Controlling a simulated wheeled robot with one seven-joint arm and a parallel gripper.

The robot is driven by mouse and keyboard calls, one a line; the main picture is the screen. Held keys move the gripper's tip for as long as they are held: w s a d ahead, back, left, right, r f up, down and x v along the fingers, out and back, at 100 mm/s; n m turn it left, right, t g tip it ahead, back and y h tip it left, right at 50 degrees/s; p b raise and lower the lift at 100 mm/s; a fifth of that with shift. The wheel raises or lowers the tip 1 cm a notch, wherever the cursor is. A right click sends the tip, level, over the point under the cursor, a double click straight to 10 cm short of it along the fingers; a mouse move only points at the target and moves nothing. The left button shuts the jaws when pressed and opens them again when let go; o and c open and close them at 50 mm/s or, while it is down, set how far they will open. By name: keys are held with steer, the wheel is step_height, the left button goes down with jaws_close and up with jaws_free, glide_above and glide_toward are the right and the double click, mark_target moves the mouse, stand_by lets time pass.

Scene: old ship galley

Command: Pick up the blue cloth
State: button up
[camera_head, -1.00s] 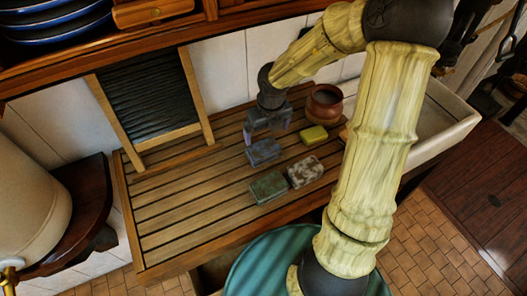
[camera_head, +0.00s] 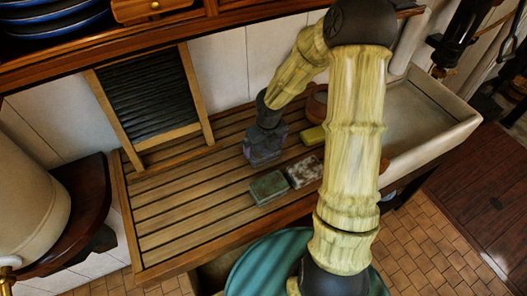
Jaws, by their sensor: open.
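The blue cloth (camera_head: 264,157) is a small folded grey-blue block on the slatted wooden drainboard (camera_head: 180,208). My gripper (camera_head: 265,150) points down right over it, with its open fingers low around the cloth. The gripper covers most of the cloth, so I cannot tell whether the fingers touch it.
A green folded block (camera_head: 269,188) and a speckled grey-white one (camera_head: 304,172) lie in front. A yellow one (camera_head: 313,136) lies to the right, near a brown pot (camera_head: 316,102) partly behind my arm. A washboard (camera_head: 150,97) leans behind; the drainboard's left is clear.

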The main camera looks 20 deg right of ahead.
mark_target(263, 148)
steer(key=f, duration=0.3)
steer(key=shift+w+a+f, duration=0.15)
steer(key=shift+w+f, duration=0.1)
steer(key=shift+w, duration=0.15)
steer(key=c, duration=0.7)
